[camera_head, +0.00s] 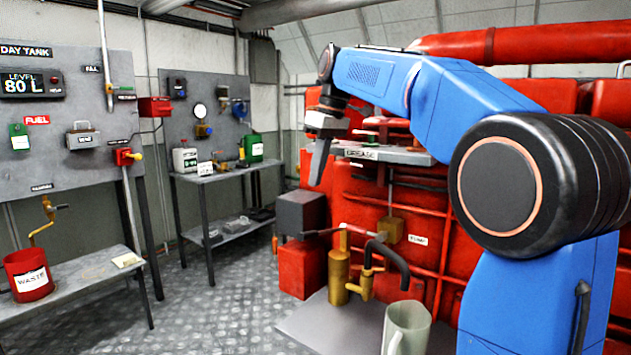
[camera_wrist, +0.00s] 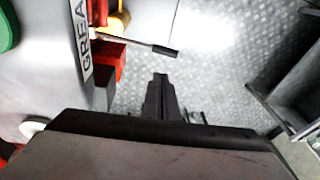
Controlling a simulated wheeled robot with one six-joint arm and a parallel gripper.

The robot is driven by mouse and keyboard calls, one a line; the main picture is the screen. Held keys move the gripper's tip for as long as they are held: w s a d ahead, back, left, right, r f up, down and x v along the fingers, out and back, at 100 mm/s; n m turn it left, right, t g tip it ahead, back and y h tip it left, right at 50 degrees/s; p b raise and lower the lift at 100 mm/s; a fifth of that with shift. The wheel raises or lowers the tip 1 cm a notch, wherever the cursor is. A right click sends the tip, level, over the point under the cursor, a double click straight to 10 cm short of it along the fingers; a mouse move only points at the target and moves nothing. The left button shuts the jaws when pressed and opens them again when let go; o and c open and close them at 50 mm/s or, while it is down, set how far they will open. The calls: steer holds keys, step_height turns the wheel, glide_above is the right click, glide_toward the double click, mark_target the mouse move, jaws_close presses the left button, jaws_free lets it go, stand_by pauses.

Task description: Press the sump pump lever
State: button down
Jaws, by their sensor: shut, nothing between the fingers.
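The brass pump (camera_head: 339,268) stands on a low grey plate at the lower middle of the head view, with a dark curved spout on its right. In the wrist view a thin metal lever with a black grip (camera_wrist: 153,46) sticks out to the right from beside the grease shelf; I take it to be the pump lever. My gripper (camera_head: 317,172) is shut and empty, pointing down above and left of the pump. In the wrist view its fingertips (camera_wrist: 160,78) appear just below the lever's black end. I cannot tell the height gap; no contact is clear.
The grease shelf (camera_head: 388,155) juts out at the right of my gripper. Benches stand at the left. The metal floor (camera_head: 215,300) between is clear.

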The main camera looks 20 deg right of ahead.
steer(key=x, duration=0.6)
steer(key=s+x, duration=0.1)
steer(key=x, duration=0.2)
steer(key=shift+w+f, duration=0.1)
steer(key=shift+f, duration=0.35)
steer(key=shift+s+f, duration=0.25)
steer(key=shift+f, duration=0.55)
